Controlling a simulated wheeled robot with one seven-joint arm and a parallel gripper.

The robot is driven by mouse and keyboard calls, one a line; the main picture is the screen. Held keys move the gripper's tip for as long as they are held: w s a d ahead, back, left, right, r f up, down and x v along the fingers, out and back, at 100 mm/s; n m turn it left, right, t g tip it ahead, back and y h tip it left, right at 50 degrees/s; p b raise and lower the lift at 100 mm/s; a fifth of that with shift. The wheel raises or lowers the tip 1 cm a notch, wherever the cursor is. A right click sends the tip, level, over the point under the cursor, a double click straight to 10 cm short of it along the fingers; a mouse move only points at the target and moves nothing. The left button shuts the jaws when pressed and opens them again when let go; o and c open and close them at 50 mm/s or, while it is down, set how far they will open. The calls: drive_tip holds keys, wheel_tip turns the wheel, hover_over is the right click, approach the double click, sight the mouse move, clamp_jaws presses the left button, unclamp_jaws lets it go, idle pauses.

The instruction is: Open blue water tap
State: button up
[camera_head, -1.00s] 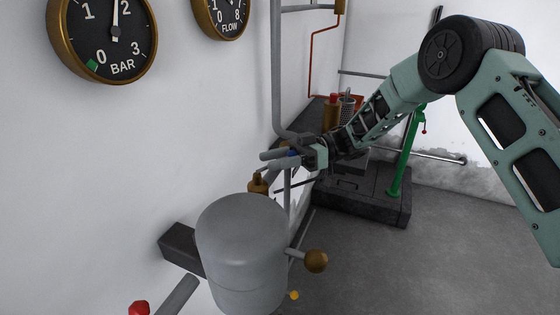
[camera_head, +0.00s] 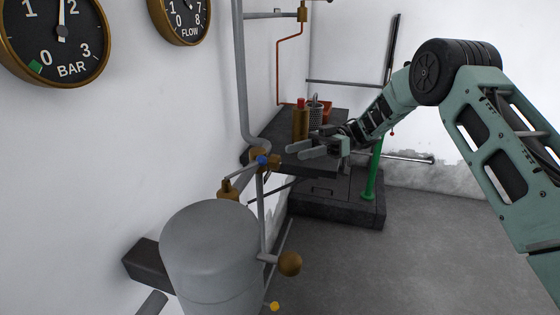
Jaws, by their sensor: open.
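The blue water tap (camera_head: 262,160) is a small blue handle on a brass valve body, on the grey pipe against the left wall. It is in plain view. My gripper (camera_head: 295,151) is open and empty, just right of the tap in the picture. Its two grey fingers point left towards the tap, with a visible gap between them. The fingers appear apart from the blue handle. I cannot tell how far the tap is turned.
A grey tank (camera_head: 210,250) stands in front, below the tap. A dark bench (camera_head: 325,158) carries a brass cylinder (camera_head: 300,125) with a red top. A brass ball (camera_head: 290,264) sticks out beside the tank. The floor (camera_head: 440,240) at right is clear.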

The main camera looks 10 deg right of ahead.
sight(246, 168)
drive_tip(key=shift+v, duration=1.45)
